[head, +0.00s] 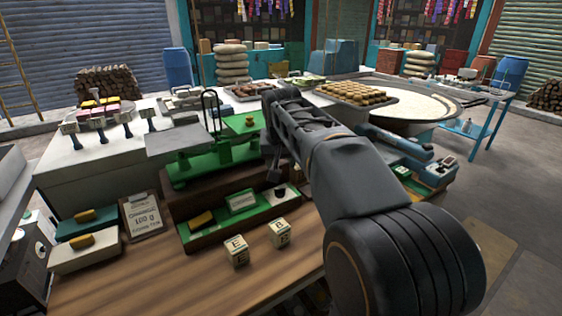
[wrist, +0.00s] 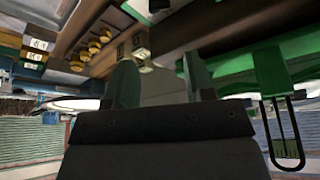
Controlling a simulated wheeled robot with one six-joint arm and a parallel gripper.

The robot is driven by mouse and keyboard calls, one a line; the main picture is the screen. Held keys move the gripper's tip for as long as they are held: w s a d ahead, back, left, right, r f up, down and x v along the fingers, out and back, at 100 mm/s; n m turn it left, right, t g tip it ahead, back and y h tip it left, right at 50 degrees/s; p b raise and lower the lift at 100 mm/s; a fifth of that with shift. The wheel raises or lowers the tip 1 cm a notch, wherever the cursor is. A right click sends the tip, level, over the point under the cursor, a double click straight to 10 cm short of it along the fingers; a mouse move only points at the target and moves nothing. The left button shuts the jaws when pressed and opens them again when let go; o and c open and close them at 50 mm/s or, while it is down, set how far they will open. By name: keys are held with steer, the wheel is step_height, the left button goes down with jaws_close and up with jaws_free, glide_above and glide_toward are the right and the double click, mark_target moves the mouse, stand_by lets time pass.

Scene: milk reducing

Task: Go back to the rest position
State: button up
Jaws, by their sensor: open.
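My gripper (head: 272,165) is in the head view beside the right side of the green balance scale (head: 212,158), above the green tray. My own arm hides part of it. In the wrist view, which looks upside down, the two fingers of my gripper (wrist: 160,82) stand apart. I see nothing held between them. The scale also shows in the wrist view as a green body with a dark loop handle (wrist: 283,135).
A green tray (head: 265,211) with weights sits below the scale. Two cream cubes (head: 236,251) stand on the wooden counter (head: 180,275). A clipboard (head: 141,214) lies at left. A blue-handled device (head: 395,140) is right of my arm. The counter's front is mostly clear.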

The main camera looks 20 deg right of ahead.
steer(key=s+a+f+n+p, duration=0.1)
steer(key=s+a+f, duration=0.2)
steer(key=s, duration=0.2)
steer(key=s+a+f+n+y+p, duration=0.1)
steer(key=s+a+f+n, duration=0.1)
steer(key=s+f, duration=0.2)
steer(key=s+a+f+n+g+p, duration=0.1)
steer(key=s+a+f+p, duration=0.1)
steer(key=s, duration=0.6)
steer(key=shift+s+a+f+y, duration=0.1)
steer(key=shift+a+f+y, duration=0.1)
steer(key=shift+a+f, duration=0.3)
steer(key=shift+a+f+y, duration=0.2)
steer(key=shift+a+f, duration=0.1)
steer(key=shift+f, duration=0.35)
steer(key=shift+s+a+r+n, duration=0.1)
steer(key=shift+a+r+n, duration=0.1)
steer(key=shift+r+n, duration=0.25)
